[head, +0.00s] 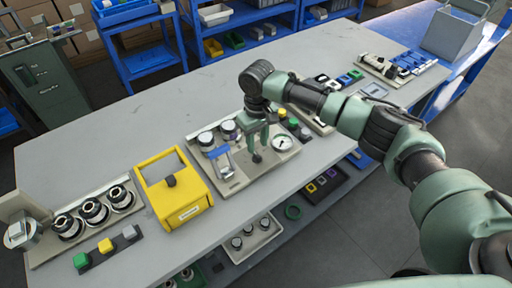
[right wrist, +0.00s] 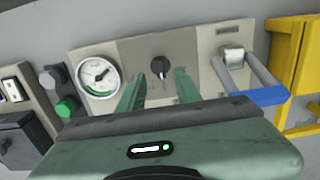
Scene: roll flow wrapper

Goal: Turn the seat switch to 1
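The switch is a small black rotary knob (right wrist: 160,67) on a beige plate, seen in the right wrist view. A light pointer mark on it points roughly down in that picture; its position labels are too small to read. My right gripper (right wrist: 158,88) is open, its two green fingers apart on either side of the knob in the picture, with nothing between them. In the head view, my right gripper (head: 258,143) hangs over the panel (head: 235,183), and the knob shows dark just below the fingers. I cannot tell whether the fingers touch it. My left gripper is not in view.
A round gauge (right wrist: 100,77) sits beside the knob, and a blue-handled lever (right wrist: 255,94) is on its other side. A yellow box (head: 177,190) stands left of the panel. Several black-ringed fittings (head: 94,211) stand farther left.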

